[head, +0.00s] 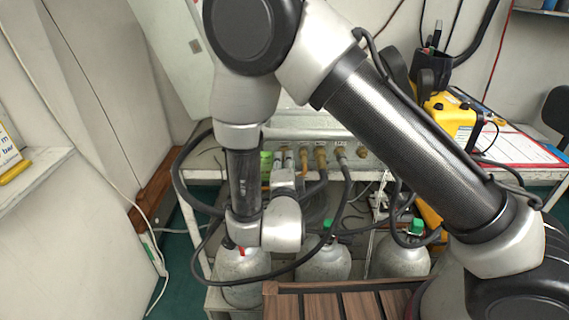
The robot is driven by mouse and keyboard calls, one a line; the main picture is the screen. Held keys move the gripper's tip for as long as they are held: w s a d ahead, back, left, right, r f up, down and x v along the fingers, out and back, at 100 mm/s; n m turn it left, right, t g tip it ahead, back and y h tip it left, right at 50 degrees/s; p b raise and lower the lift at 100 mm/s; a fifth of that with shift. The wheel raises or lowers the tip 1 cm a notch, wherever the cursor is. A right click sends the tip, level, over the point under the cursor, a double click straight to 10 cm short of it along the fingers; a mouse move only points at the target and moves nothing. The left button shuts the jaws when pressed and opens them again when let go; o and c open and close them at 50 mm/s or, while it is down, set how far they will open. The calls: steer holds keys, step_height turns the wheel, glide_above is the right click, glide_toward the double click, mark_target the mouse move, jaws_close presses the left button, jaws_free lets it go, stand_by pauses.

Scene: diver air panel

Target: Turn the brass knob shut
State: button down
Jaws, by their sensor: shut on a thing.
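The grey air panel (375,150) stands on the bench, with a row of brass and grey fittings along its front. Two brass fittings (321,158) show just right of my gripper. My gripper (284,160) reaches to the panel front at the left part of this row. It is small and partly hidden by my wrist. Its jaws are shut on the brass knob, which is mostly hidden between and behind them. The knob's angle cannot be made out.
Black hoses (345,195) loop from the panel fittings around my wrist. Several grey cylinders (322,262) stand under the bench. A yellow case (450,118) and a red-edged sheet (515,148) are on the bench at right. A wooden slatted surface (335,287) is in front.

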steer(key=c, duration=1.3)
jaws_free()
steer(key=s, duration=1.2)
steer(key=shift+a+r, duration=0.1)
steer(key=shift+a, duration=0.05)
steer(key=shift+s, duration=0.1)
